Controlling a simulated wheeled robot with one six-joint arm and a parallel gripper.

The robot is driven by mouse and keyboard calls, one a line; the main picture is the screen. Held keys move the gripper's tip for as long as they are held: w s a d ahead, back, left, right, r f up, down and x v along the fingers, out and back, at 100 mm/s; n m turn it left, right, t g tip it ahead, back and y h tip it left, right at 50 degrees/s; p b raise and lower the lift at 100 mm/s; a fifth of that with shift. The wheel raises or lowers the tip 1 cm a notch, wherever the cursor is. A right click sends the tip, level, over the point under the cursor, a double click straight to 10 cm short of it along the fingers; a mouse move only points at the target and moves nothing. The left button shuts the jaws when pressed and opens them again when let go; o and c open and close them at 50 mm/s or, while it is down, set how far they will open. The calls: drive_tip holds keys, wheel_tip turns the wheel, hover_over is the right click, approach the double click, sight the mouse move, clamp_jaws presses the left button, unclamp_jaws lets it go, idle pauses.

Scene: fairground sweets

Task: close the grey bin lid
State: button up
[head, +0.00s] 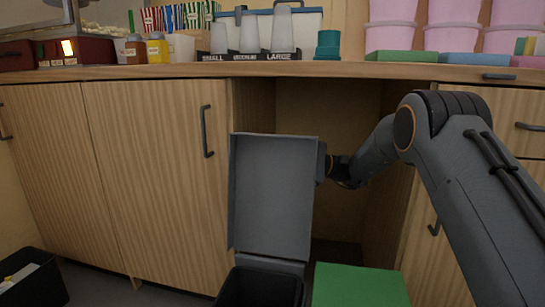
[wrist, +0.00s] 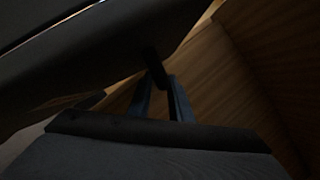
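The grey bin (head: 262,287) stands on the floor at the bottom middle of the head view, its dark opening facing up. Its lid (head: 271,195) stands open and nearly upright at the back of the bin. My gripper (wrist: 162,78) is at the lid's right side, partly behind it in the head view, where its fingertips are hidden. In the dark wrist view its two fingers show with a narrow gap. A dark bar meets the fingertips; whether they hold it is unclear. A large dark surface, perhaps the lid (wrist: 90,50), fills the upper left.
A green-topped box (head: 358,286) stands right of the bin. Behind is an open recess (head: 345,115) between wooden cabinet doors (head: 155,170). The counter (head: 300,69) above holds cups, bottles and pink tubs. A black crate (head: 35,285) is at the lower left.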

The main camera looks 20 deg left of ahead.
drive_tip(key=shift+s+a+r, duration=0.15)
drive_tip(key=shift+s+a, duration=0.05)
drive_tip(key=shift+a, duration=0.35)
clamp_jaws()
